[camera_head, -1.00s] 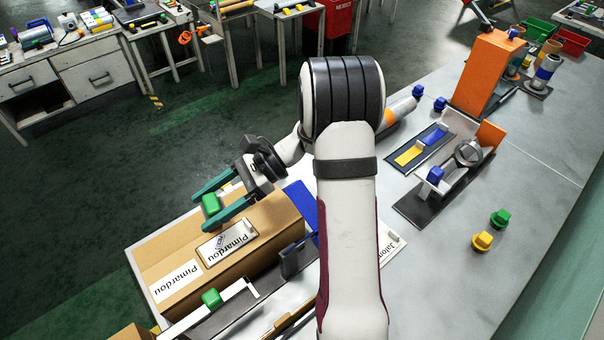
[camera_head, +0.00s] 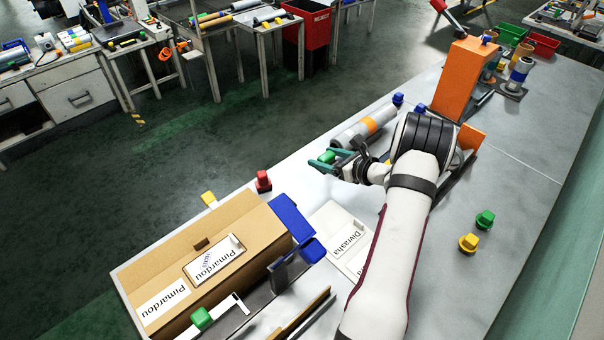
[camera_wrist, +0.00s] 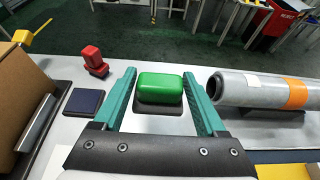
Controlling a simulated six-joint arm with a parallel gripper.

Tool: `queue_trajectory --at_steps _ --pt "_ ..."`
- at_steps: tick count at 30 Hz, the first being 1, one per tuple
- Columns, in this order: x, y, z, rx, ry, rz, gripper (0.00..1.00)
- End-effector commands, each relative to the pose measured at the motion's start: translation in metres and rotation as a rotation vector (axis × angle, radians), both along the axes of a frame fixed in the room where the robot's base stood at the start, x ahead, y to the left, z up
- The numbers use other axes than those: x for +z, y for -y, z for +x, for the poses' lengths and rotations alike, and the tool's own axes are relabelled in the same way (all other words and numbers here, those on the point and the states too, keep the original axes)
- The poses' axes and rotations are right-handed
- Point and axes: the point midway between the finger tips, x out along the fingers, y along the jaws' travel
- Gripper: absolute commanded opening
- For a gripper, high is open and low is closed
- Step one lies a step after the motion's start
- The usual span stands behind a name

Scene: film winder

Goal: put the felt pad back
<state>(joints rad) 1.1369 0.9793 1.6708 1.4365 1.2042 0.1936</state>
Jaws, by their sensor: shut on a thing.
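My gripper (camera_head: 322,163) is shut on a green-topped block with a thin dark base, which I take to be the felt pad (camera_wrist: 160,90). In the wrist view the green block is level between the two teal fingers (camera_wrist: 162,104), dark side down. In the head view the green top (camera_head: 327,157) shows at the fingertips, near the grey roller with an orange band (camera_head: 374,120). I cannot tell whether the pad's base touches the bench. A flat dark blue square (camera_wrist: 83,101) lies left of my gripper in the wrist view.
A red-knobbed piece (camera_head: 263,181) stands near the bench edge. A cardboard box (camera_head: 250,228) and a blue panel (camera_head: 293,216) are at left. A white card (camera_head: 340,235) lies nearer. The orange tower (camera_head: 462,80) stands behind. Green (camera_head: 485,219) and yellow (camera_head: 468,242) knobs stand right.

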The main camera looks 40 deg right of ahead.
Motion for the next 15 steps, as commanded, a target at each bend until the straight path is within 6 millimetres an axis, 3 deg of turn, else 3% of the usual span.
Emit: queue_trajectory --at_steps 3,6,9,15 --pt "-0.023 -0.015 0.035 0.006 -0.001 0.001 0.18" --pt "-0.035 -0.022 0.055 0.005 0.0 0.001 0.18" --pt "-0.043 -0.025 0.065 0.004 -0.001 -0.001 0.18" --pt "-0.079 -0.026 0.067 0.003 0.0 0.0 0.18"
